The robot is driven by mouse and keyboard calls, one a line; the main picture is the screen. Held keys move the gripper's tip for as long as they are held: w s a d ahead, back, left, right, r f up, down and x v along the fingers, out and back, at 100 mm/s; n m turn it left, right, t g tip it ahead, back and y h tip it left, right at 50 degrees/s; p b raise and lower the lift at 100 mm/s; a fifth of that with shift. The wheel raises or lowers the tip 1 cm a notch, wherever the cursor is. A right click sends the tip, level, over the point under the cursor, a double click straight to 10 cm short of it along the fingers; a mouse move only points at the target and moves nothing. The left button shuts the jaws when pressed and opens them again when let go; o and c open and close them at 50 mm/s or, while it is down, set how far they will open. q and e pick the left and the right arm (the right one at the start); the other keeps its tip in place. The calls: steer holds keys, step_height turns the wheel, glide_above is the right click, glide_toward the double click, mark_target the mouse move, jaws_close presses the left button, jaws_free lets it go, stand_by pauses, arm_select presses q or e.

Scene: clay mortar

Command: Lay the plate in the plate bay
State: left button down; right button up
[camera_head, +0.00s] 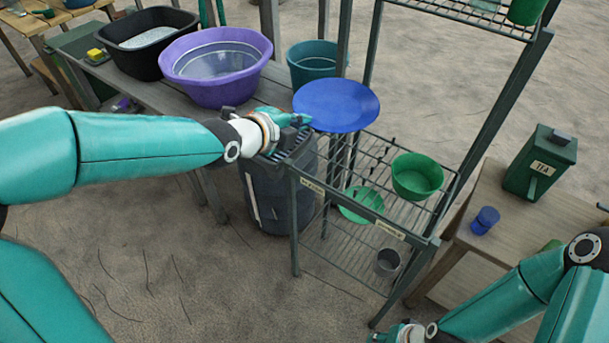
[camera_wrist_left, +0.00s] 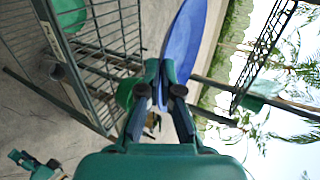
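A round blue plate (camera_head: 337,105) is held roughly flat above the left part of the wire rack (camera_head: 383,170). My left gripper (camera_head: 303,121) is shut on the plate's near left rim. In the left wrist view the plate (camera_wrist_left: 184,45) stands edge-on between the fingers (camera_wrist_left: 165,95).
A green bowl (camera_head: 417,176) stands on the rack's right side. A green plate (camera_head: 361,204) and a grey cup (camera_head: 387,262) are lower down. Left are a purple basin (camera_head: 217,66), a black tub (camera_head: 148,42) and a dark bin (camera_head: 282,190). Rack posts rise behind.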

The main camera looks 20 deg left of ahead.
arm_select(q)
step_height(320, 180, down, 17)
stand_by(0.4)
steer(key=c, duration=1.8)
jaws_free()
steer(key=shift+f, duration=0.15)
steer(key=o, duration=0.5)
steer(key=shift+d, duration=0.1)
